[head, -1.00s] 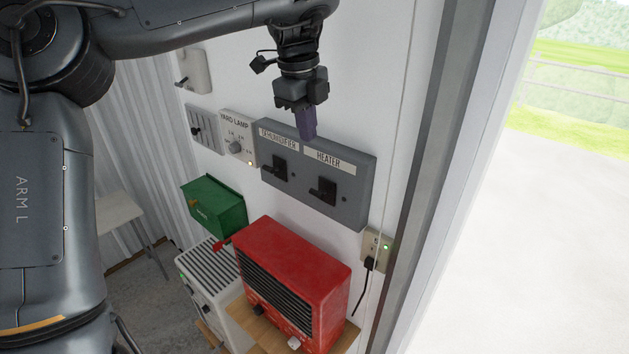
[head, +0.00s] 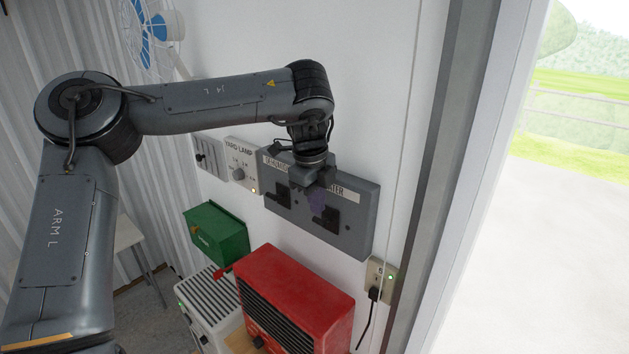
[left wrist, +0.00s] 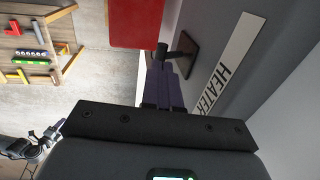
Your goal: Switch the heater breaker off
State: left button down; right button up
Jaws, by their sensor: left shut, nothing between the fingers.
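The grey breaker box (head: 350,239) is on the white wall, with a dehumidifier switch (head: 276,198) on the left and the heater switch (head: 330,219) on the right. My left gripper (head: 318,212) is shut and empty, its purple fingers in front of the heater switch. In the left wrist view the fingers (left wrist: 163,85) are together, with the black heater lever (left wrist: 184,53) just beyond their tips. The HEATER label (left wrist: 228,66) lies to their right. I cannot tell whether the fingertips touch the lever.
The red heater (head: 297,290) and a white slatted unit (head: 212,310) stand below the box. A green box (head: 216,232) is on the wall at left. The yard lamp panel (head: 241,160) and an outlet (head: 380,278) flank the breaker box. A door frame stands at right.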

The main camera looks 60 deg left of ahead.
aim_at(324, 221)
pick_arm(q)
jog(key=shift+w+f+p, duration=0.15)
jog(key=shift+f+p, duration=0.15)
jog(key=shift+f, duration=0.8)
jog(key=shift+f, duration=0.1)
